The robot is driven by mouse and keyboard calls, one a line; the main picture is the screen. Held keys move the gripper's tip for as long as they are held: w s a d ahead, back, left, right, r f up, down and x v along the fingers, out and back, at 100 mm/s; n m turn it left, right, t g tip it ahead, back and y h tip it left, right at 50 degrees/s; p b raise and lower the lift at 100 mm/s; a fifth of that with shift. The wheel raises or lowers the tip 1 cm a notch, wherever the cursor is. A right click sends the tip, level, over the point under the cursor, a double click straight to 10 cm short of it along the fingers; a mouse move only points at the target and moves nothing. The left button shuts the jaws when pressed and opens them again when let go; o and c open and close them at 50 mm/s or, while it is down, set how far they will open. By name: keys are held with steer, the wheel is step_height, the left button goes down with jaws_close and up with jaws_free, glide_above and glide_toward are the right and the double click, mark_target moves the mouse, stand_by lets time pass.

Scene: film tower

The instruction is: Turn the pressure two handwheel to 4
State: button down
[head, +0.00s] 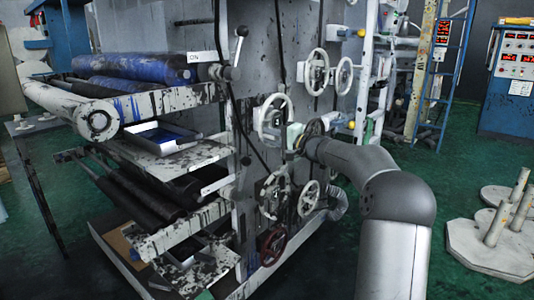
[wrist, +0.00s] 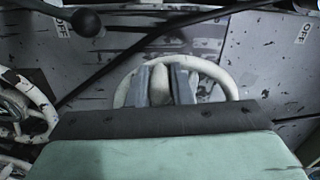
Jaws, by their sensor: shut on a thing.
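A white handwheel (wrist: 232,82) is in the middle of the wrist view. My gripper (wrist: 161,78) is shut on it, its two grey fingers on either side of a pale part of the wheel. The lower part of this wheel is hidden behind my gripper's body. In the head view my gripper (head: 294,136) is against the grey machine panel, just right of a white handwheel (head: 262,117). I cannot tell whether that is the held wheel or its neighbour. No number or pointer is readable on the held wheel.
Another white handwheel (wrist: 45,112) is at left in the wrist view, and a black ball lever (wrist: 87,22) is above it. Upper handwheels (head: 317,54), lower handwheels (head: 317,184) and a red handwheel (head: 281,254) are on the panel.

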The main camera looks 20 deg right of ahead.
steer(key=f+n+b, duration=0.1)
steer(key=b, duration=0.1)
steer(key=f+n+b, duration=0.1)
steer(key=b, duration=0.1)
steer(key=shift+w+d, duration=0.15)
steer(key=shift+d, duration=0.15)
steer(key=shift+n, duration=0.3)
steer(key=c, duration=1.3)
jaws_free()
steer(key=shift+r, duration=0.1)
steer(key=p+v, duration=0.2)
steer(key=v, duration=1.5)
steer(key=shift+d, duration=0.15)
